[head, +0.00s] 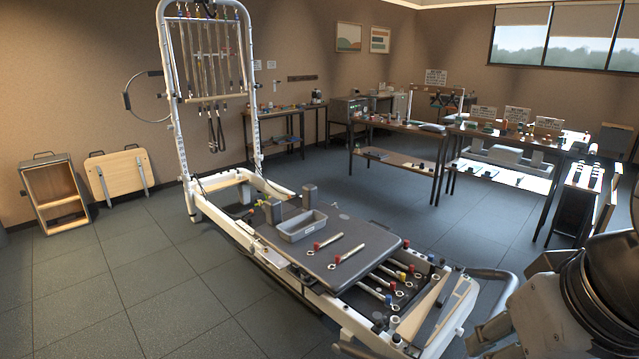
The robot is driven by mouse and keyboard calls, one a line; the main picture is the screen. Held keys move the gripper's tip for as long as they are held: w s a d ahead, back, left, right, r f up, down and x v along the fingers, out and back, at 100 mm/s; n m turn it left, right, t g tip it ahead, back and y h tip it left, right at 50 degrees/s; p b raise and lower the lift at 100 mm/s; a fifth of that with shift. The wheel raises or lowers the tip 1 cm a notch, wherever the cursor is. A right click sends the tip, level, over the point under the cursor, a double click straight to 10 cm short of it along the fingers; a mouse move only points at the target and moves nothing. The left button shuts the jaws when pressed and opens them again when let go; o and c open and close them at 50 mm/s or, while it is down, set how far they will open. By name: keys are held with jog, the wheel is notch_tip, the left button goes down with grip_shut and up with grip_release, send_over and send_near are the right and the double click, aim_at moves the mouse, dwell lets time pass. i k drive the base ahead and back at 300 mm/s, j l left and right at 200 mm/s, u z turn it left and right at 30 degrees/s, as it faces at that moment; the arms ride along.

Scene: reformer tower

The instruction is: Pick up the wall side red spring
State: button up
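Two loose springs with red ends lie apart on the dark carriage top (350,279) of the reformer. One red-ended spring (328,241) lies farther back, nearer the tower and the left wall. The other red-ended spring (348,256) lies closer to me. Both look uncovered. More springs with red, yellow and blue ends sit in a row at the carriage's near end. My arm fills the lower right corner, well to the right of the loose springs. My gripper (492,336) shows only partly there, and its opening cannot be made out.
A grey tray (302,236) stands on the carriage behind the loose springs, near two shoulder blocks. The white tower frame (174,125) rises behind. Tables (400,128) stand at the back right. A wooden box (55,205) stands by the left wall. The left floor is clear.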

aim_at(317, 244)
jog(key=i+l+u, duration=0.2)
jog(key=i+l, duration=0.15)
jog(key=i, duration=0.25)
jog(key=i+l+u, duration=0.25)
jog(key=i+l, duration=0.15)
jog(key=i, duration=0.15)
jog(key=i+j+z, duration=0.2)
jog(key=i+j, duration=0.25)
jog(key=i+j+z, duration=0.15)
jog(key=j, duration=0.25)
jog(key=i+j+z, duration=0.1)
jog(key=j, duration=0.25)
jog(key=i+j+z, duration=0.1)
jog(key=i+j, duration=0.2)
jog(key=i+j+z, duration=0.1)
jog(key=j, duration=0.3)
jog(key=i+j+z, duration=0.15)
jog(key=j, duration=0.2)
jog(key=i, duration=0.05)
